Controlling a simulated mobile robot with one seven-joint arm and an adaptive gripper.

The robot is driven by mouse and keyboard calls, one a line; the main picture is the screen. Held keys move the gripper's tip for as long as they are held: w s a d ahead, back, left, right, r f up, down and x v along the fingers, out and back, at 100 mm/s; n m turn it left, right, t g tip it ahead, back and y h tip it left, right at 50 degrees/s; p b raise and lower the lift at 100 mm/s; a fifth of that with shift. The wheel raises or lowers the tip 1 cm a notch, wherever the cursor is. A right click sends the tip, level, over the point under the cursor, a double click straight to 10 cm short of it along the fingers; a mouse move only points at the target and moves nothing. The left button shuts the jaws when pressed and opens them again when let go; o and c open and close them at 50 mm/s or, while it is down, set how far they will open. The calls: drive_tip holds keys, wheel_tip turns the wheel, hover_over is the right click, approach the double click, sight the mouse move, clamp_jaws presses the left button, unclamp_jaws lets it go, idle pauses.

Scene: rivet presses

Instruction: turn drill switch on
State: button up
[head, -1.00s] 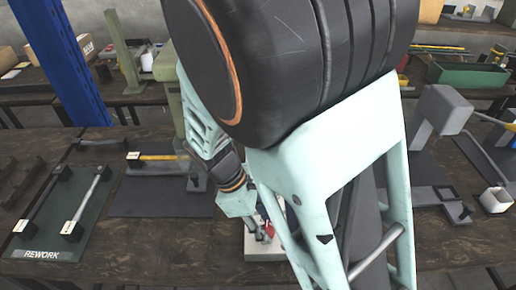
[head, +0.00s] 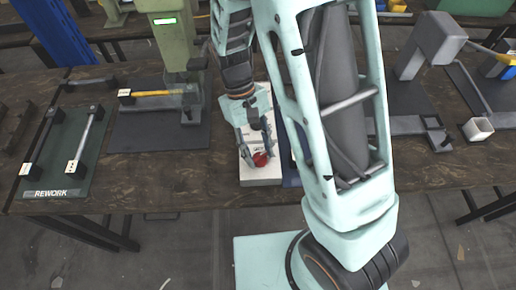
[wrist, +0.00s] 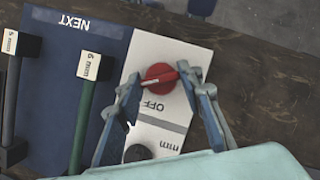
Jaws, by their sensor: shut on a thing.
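The drill switch is a red round knob (wrist: 158,77) with a pale pointer line across it, on a white panel (wrist: 172,50) in the wrist view. The word OFF is printed beside the knob. The pointer lies roughly across the panel's width. In the head view the red knob (head: 261,160) is at the near end of the white panel (head: 262,177). My gripper (wrist: 160,73) is shut on the knob, one finger on each side. It also shows above the knob in the head view (head: 254,153). The panel's far part is hidden by my gripper in the head view.
A black knob (wrist: 137,153) sits on the same panel. A blue NEXT tray (wrist: 75,23) with rods lies beside it. A green press (head: 172,40) with a lit display stands behind left. The green REWORK tray (head: 54,193) lies at left.

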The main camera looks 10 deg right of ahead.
drive_tip(key=shift+m+y, duration=0.4)
drive_tip(key=shift+m, duration=0.7)
drive_tip(key=o, duration=1.2)
drive_tip(key=shift+c, duration=0.2)
drive_tip(key=shift+r, duration=0.1)
drive_tip(key=v, duration=1.2)
drive_tip(key=shift+w, duration=0.2)
drive_tip(key=shift+d, duration=0.1)
